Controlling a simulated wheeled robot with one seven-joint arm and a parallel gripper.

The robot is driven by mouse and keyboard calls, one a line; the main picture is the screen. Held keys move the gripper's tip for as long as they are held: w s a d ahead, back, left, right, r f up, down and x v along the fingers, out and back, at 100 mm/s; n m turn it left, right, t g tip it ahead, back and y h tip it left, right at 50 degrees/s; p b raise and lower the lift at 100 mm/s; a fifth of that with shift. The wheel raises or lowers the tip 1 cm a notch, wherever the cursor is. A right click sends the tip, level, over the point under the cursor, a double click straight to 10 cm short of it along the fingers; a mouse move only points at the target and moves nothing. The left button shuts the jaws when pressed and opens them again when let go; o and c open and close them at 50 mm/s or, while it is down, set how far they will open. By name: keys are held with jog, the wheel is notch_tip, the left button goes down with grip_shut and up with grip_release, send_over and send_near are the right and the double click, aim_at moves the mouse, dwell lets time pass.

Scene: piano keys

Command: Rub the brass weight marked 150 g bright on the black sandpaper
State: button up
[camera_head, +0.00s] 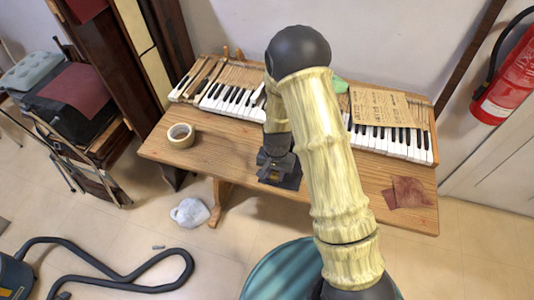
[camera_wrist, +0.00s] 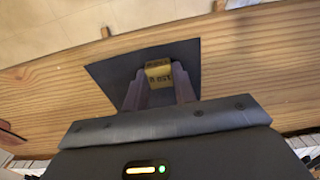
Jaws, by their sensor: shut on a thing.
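The brass weight (camera_wrist: 158,76) is a small yellow block between my gripper's fingers in the wrist view. Dark marking on it appears upside down and looks like 150 g, though it is small. My gripper (camera_wrist: 159,88) is shut on it. The black sandpaper (camera_wrist: 110,70) is a dark sheet lying on the wooden table, under and around the weight. I cannot tell whether the weight's underside touches the sheet. In the head view my gripper (camera_head: 276,168) is over the dark sheet (camera_head: 290,182) near the table's front edge, and my arm hides part of that area.
The wooden table (camera_head: 230,160) carries a piano keyboard (camera_head: 235,97) along its back. A brown printed paper (camera_head: 380,105) covers some keys. Bare wood lies left of my gripper.

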jog(key=shift+s+d, duration=0.1)
jog(key=shift+d, duration=0.25)
jog(key=shift+r+p, duration=0.25)
jog(key=shift+p, duration=0.15)
notch_tip(320, 180, up, 2)
jog(key=shift+a+p, duration=0.1)
jog(key=shift+p, duration=0.2)
jog(key=shift+r+p, duration=0.45)
jog(key=shift+r, duration=0.1)
jog(key=shift+r+p, duration=1.8)
jog(key=shift+r, duration=0.5)
